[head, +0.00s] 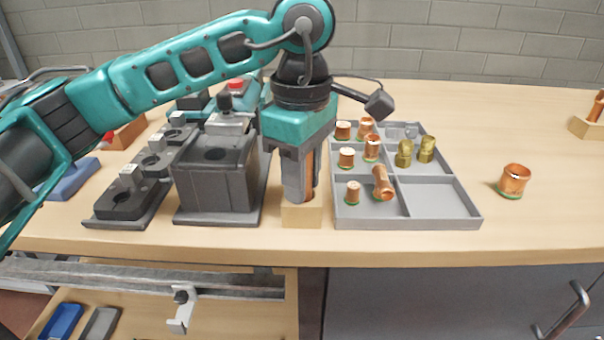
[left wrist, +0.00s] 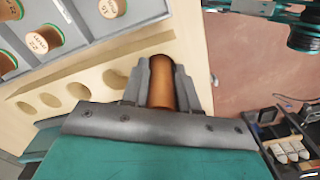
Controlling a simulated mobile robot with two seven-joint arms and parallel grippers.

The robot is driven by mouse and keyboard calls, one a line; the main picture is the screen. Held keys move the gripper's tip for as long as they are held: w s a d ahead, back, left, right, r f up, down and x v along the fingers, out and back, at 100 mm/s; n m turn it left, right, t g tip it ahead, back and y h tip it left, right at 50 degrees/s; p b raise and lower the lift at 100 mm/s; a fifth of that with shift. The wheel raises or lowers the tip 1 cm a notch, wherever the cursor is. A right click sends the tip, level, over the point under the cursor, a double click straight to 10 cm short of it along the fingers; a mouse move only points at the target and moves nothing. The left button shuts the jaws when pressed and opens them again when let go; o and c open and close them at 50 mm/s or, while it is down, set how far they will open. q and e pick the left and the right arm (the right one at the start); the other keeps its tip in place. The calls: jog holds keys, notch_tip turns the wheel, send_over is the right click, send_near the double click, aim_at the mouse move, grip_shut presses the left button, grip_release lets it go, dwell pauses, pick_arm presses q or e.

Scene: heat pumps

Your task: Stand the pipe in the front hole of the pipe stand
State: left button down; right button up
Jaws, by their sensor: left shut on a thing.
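My left gripper (head: 300,190) points down and is shut on a copper pipe (head: 309,172), which also shows between the fingers in the left wrist view (left wrist: 160,88). The wooden pipe stand (head: 302,214) is directly below the gripper at the table's front edge; most of it is hidden by gripper and arm in the head view. In the left wrist view the stand (left wrist: 97,67) shows a row of empty round holes, with the pipe at the row's end. The pipe looks upright; I cannot tell whether its lower end is inside the front hole. My right gripper is not in view.
A grey divided tray (head: 440,205) with copper and brass fittings stands close right of the stand. A dark grey block fixture (head: 215,185) stands close left. A copper cap (head: 514,181) lies on clear table farther right. An open drawer (head: 230,315) is below the front edge.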

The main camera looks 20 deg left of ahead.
pick_arm(q)
jog(key=c, duration=0.8)
grip_release()
jog(key=shift+f, duration=0.15)
